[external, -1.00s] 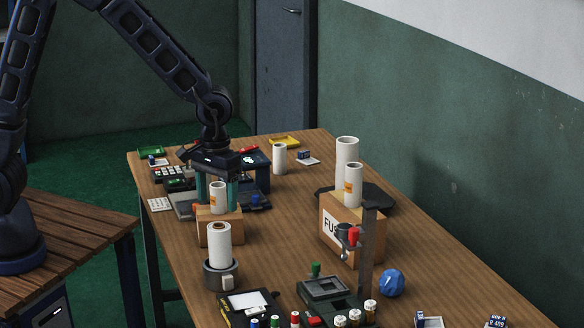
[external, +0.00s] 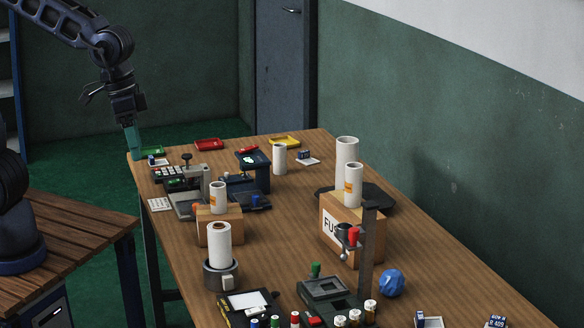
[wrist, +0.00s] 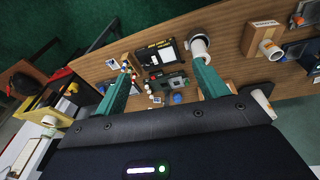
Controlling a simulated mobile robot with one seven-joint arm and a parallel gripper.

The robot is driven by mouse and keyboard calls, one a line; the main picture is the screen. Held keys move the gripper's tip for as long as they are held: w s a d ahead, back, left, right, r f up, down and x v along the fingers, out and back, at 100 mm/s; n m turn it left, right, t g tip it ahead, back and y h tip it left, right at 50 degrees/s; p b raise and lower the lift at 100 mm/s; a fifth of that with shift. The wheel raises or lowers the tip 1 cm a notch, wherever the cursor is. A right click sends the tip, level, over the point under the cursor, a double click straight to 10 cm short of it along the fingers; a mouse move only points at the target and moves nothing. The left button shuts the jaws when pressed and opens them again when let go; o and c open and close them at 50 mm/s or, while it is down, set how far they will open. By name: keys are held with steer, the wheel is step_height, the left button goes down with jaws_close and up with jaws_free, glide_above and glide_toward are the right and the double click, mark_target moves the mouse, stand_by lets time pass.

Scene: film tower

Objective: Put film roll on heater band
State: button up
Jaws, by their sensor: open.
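My gripper (external: 132,141) is open and empty, off the table's far left corner in the external view. Its two teal fingers are spread wide in the wrist view (wrist: 163,85). A short white film roll with an orange label (external: 218,198) stands upright on a small cardboard box, apart from my gripper. A grey ring-shaped holder, seemingly the heater band (external: 221,277), sits near the table's left edge. A white roll (external: 219,243) stands upright in it. The holder and roll seem to show in the wrist view too. Which roll the task means, I cannot tell.
A similar labelled roll (external: 353,187) stands on a larger cardboard box (external: 338,240). A taller roll (external: 346,152) stands behind it on a dark plate. Another roll (external: 280,160) stands farther back. A post (external: 369,240), a blue ball (external: 391,283) and several devices crowd the front.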

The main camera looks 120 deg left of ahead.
steer(key=s+d+r+m+t, duration=0.1)
steer(key=s+d+r+m, duration=0.1)
steer(key=s+d, duration=0.3)
steer(key=s+d+r+m+t, duration=0.1)
steer(key=s+d+r+m, duration=0.2)
steer(key=s, duration=0.6)
steer(key=shift+s+d+m, duration=0.15)
steer(key=shift+d+m, duration=0.75)
steer(key=shift+m, duration=0.3)
